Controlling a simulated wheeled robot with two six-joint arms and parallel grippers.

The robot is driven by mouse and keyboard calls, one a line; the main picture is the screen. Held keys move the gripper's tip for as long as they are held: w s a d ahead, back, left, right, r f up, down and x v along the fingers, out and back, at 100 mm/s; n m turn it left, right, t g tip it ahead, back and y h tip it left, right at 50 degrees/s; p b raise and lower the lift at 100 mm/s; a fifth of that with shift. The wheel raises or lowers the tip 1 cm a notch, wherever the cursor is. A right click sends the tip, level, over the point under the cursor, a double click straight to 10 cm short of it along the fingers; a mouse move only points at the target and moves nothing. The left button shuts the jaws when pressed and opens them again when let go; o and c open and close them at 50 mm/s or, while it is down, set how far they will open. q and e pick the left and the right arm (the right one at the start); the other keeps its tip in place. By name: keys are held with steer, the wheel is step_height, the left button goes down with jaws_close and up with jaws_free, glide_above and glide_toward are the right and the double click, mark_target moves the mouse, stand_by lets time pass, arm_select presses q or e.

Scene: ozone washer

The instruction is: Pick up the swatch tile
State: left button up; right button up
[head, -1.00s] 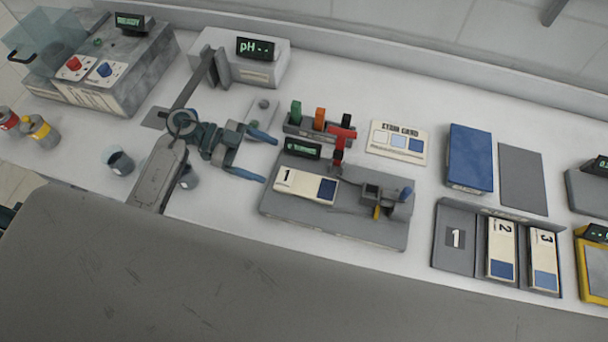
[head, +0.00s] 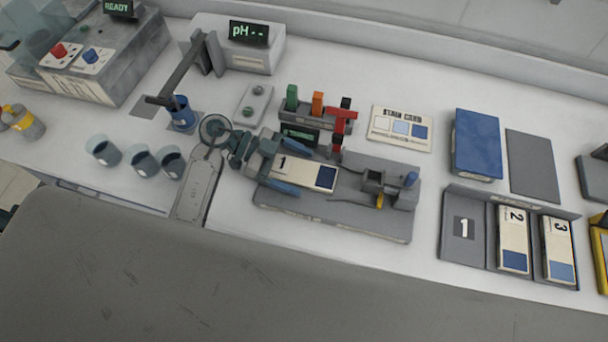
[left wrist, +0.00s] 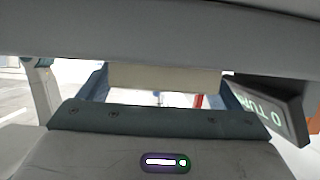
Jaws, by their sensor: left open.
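The swatch tile marked 1 (head: 305,172), cream with a dark blue patch at its right end, lies on the grey fixture plate (head: 345,216). My left gripper (head: 312,172) is open, with one blue finger on the far side of the tile and the other on the near side. I cannot tell whether the fingers touch it. In the left wrist view a cream edge of the tile (left wrist: 165,77) shows between the two fingers. The right gripper is not in view.
A small display (head: 300,134) stands close behind the gripper, with a red-handled tool (head: 341,114) and coloured blocks beyond. A rack (head: 462,252) at right holds tiles 2 (head: 513,235) and 3 (head: 557,240); its slot 1 is empty. Several dark cups (head: 143,160) stand at left.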

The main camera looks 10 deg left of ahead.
mark_target(294, 169)
arm_select(q)
steer(key=shift+a, duration=0.1)
steer(key=shift+c, duration=0.8)
steer(key=c, duration=1)
steer(key=shift+r, duration=0.2)
steer(key=shift+r, duration=0.25)
step_height(294, 169, up, 2)
steer(key=shift+r+b, duration=0.25)
steer(key=shift+b, duration=0.65)
steer(key=s+a+b, duration=0.1)
steer(key=s+a, duration=0.1)
steer(key=a, duration=0.1)
steer(key=s+a+b, duration=0.1)
steer(key=s+a, duration=0.2)
steer(key=s+a+r, duration=0.1)
steer(key=s+a, duration=0.1)
steer(key=a, duration=0.1)
steer(key=shift+s+b, duration=0.25)
steer(key=shift+b, duration=0.15)
steer(key=shift+s+a+r, duration=0.2)
steer(key=shift+s+a, duration=0.45)
steer(key=shift+a, duration=0.15)
steer(key=shift+s+a+r, duration=0.15)
steer(key=shift+s+a, duration=0.5)
steer(key=shift+a, duration=0.15)
